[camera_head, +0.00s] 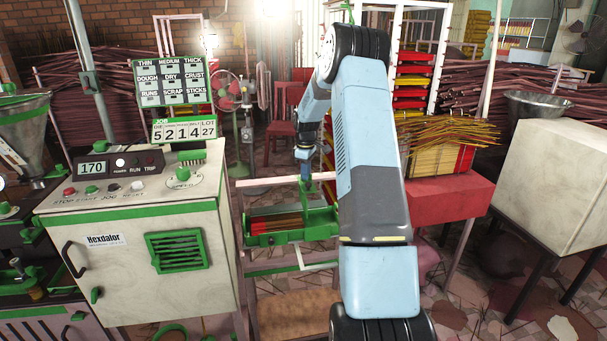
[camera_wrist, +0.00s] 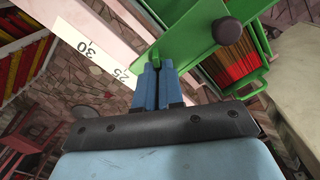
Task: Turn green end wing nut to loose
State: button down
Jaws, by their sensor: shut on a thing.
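My gripper (camera_head: 305,170) reaches down over the green tray (camera_head: 262,240), with its fingers close together. In the wrist view my gripper (camera_wrist: 157,72) is shut on a small green piece, which appears to be the green end wing nut (camera_wrist: 157,57). The fingers hide most of its wings, so I cannot tell how far it is turned. A green plate (camera_wrist: 185,38) lies just beyond the fingertips, with a dark round knob (camera_wrist: 228,30) to the right. Red and brown sticks (camera_wrist: 234,62) lie in the tray beside it.
A pale ruler bar (camera_wrist: 95,50) marked 25 and 30 runs beside the green plate. The cream control cabinet (camera_head: 130,250) stands close on the left. A red table (camera_head: 440,197) with a stick bundle stands right of my arm, and a cream box (camera_head: 555,185) is farther right.

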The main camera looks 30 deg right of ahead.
jog(key=shift+w+d+r+n, duration=0.1)
jog(key=shift+d+n, duration=0.05)
jog(key=shift+n, duration=0.15)
dwell(0.4)
jog(key=c, duration=1.3)
grip_release()
jog(key=shift+o, duration=0.2)
notch_tip(320, 180, up, 14)
jog(key=shift+f, duration=0.25)
